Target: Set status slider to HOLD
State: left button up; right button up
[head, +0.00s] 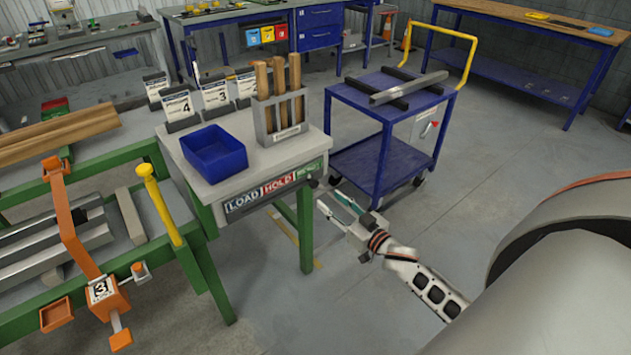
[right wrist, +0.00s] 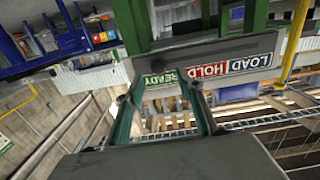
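A small dark knob (head: 313,183) shows at the READY end in the head view. My right gripper (head: 329,201) is just right of and below that end, its fingers apart and empty. In the right wrist view the board (right wrist: 212,62) appears turned round, beyond the open green fingers of the gripper (right wrist: 160,104), with READY nearest them. My left gripper is not in view.
On the table (head: 262,158) stand a blue bin (head: 215,153), a rack with wooden handles (head: 280,115) and numbered cards. A blue cart (head: 385,125) stands behind my right gripper. A green-framed bench (head: 100,270) with an orange stop is at left. Floor at front right is clear.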

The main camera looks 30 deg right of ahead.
aim_at(316, 185)
jog(key=w, duration=0.3)
jog(key=shift+w+d+r, duration=0.1)
jog(key=shift+w+r, duration=0.3)
jog(key=w+b, duration=0.1)
jog(key=w, duration=0.2)
jog(key=shift+w+f, duration=0.1)
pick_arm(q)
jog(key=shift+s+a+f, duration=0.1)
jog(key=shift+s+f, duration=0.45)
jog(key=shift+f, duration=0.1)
pick_arm(e)
jog(key=shift+w, duration=0.55)
jog(key=shift+a, duration=0.2)
grip_shut()
